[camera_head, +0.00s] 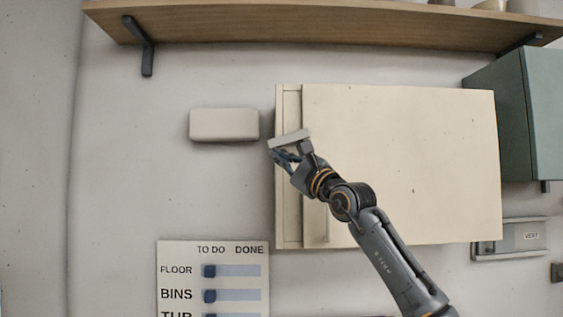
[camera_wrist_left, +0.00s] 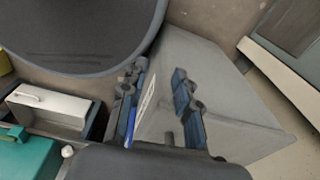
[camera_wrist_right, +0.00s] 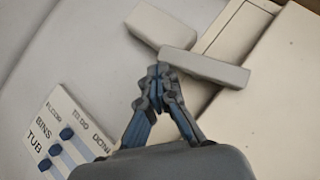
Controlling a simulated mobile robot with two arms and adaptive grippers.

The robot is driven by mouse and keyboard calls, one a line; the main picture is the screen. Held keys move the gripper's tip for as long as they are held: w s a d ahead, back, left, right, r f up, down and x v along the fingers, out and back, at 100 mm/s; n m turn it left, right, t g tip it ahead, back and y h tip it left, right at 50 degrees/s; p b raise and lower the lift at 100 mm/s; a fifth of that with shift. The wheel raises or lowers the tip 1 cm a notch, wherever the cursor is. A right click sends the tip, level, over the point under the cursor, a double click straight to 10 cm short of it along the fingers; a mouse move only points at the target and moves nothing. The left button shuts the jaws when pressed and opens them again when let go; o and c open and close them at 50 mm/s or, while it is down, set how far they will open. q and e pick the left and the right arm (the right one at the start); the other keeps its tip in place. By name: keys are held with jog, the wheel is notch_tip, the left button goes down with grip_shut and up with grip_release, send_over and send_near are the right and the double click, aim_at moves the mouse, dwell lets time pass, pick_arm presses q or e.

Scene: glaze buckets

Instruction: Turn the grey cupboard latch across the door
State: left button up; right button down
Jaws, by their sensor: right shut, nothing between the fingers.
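The grey latch (camera_head: 289,139) is a short bar on the left side of the cream cupboard. It lies nearly level, slightly tilted, across the narrow frame strip (camera_head: 288,220), and its right end reaches the left edge of the door (camera_head: 400,150). It also shows in the right wrist view (camera_wrist_right: 205,67). My right gripper (camera_head: 274,151) is shut and empty, just below the latch's left part; in the right wrist view its tips (camera_wrist_right: 158,72) are close to the latch, and I cannot tell whether they touch. My left gripper (camera_wrist_left: 159,68) is open, over a grey box.
A pale block (camera_head: 224,125) is on the wall left of the cupboard. A slider board (camera_head: 213,280) hangs below it. A wooden shelf (camera_head: 330,27) runs above, and a green cabinet (camera_head: 515,110) is at the right. The grey box (camera_wrist_left: 235,100) is near my left gripper.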

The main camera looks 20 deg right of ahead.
pick_arm(q)
jog(key=shift+w+d+f, duration=0.1)
jog(key=shift+w+d, duration=0.15)
jog(key=shift+d, duration=0.35)
pick_arm(e)
jog(key=shift+w+a+r, duration=0.1)
jog(key=shift+a+r, duration=0.1)
jog(key=shift+a, duration=0.4)
pick_arm(q)
jog(key=shift+a, duration=0.2)
jog(key=shift+s+a, duration=0.1)
jog(key=shift+a, duration=0.1)
